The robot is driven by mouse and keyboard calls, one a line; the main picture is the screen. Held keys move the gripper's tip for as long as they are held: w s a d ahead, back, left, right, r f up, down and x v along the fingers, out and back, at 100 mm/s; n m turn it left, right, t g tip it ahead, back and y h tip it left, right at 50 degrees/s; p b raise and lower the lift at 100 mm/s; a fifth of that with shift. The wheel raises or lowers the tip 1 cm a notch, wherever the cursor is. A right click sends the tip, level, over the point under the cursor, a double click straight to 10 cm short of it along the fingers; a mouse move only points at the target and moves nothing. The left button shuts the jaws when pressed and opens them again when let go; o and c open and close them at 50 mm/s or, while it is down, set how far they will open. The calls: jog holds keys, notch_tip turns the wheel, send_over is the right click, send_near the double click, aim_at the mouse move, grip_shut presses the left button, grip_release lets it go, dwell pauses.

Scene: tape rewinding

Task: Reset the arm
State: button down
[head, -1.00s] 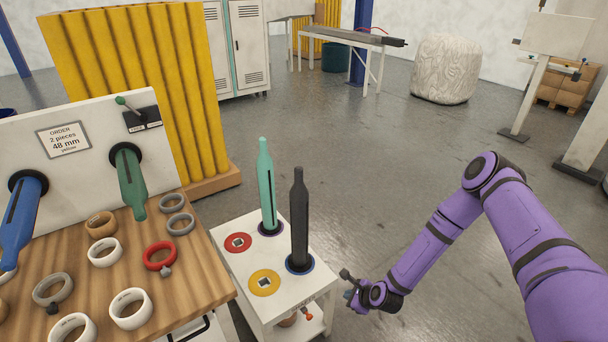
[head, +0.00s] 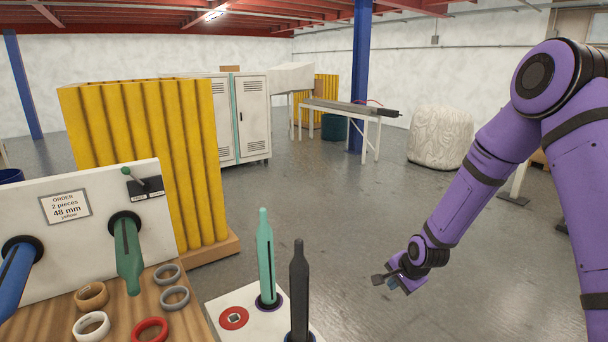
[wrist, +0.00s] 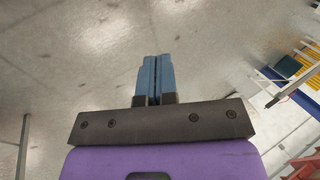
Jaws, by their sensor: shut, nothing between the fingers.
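My purple arm (head: 478,170) comes in from the right in the head view and bends down to my gripper (head: 390,283). The gripper hangs over open floor, to the right of the small white stand (head: 222,300), clear of everything. In the wrist view the two blue fingers of my gripper (wrist: 155,78) lie side by side, shut with nothing between them, against the bare floor.
The white stand carries a teal spindle (head: 265,255), a black spindle (head: 299,290) and a red disc (head: 234,318). Left of it is a wooden bench (head: 187,328) with several rings and an order panel (head: 88,222). The middle floor (head: 330,215) is free.

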jog(key=s+d+r+n+h, duration=0.15)
jog(key=s+r, duration=0.25)
jog(key=r, duration=0.5)
jog(key=s+d+r+n, duration=0.1)
jog(key=s+r+n, duration=0.25)
jog(key=r, duration=0.55)
jog(key=s+d+r+n+h, duration=0.1)
jog(key=s+r, duration=0.4)
jog(key=r, duration=0.4)
jog(key=s+r+n, duration=0.1)
jog(key=s+r, duration=0.2)
jog(key=s, duration=0.4)
jog(key=s+d+r+n, duration=0.1)
jog(key=s+r, duration=0.3)
jog(key=s, duration=0.4)
jog(key=s+r+n, duration=0.3)
jog(key=s, duration=0.4)
jog(key=shift+s+d+r, duration=0.3)
jog(key=shift+s+d, duration=0.05)
jog(key=shift+d, duration=0.05)
jog(key=shift+a, duration=0.1)
